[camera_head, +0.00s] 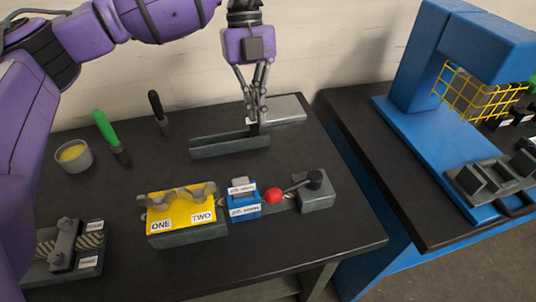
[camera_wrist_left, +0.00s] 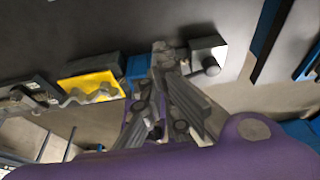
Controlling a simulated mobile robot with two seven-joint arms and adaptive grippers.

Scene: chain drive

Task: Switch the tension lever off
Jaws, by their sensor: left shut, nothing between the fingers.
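The tension lever (camera_head: 297,186) is a dark arm with a red ball knob (camera_head: 272,196). It pivots on a grey block (camera_head: 318,198) and points left, its knob close to a blue labelled block (camera_head: 243,206). In the left wrist view the grey pivot block (camera_wrist_left: 208,52) shows just right of the fingers; the red knob is not visible there. My left gripper (camera_head: 257,115) is shut and empty, pointing down over the back of the table, behind and apart from the lever. Its fingers (camera_wrist_left: 163,50) also show in the left wrist view. My right gripper is not in view.
A yellow block marked ONE and TWO (camera_head: 182,212) stands left of the blue block. A dark channel (camera_head: 229,147) and a grey plate (camera_head: 284,110) lie behind. A green-handled tool (camera_head: 107,131) and a cup (camera_head: 74,156) are at left. A blue press (camera_head: 420,110) stands right.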

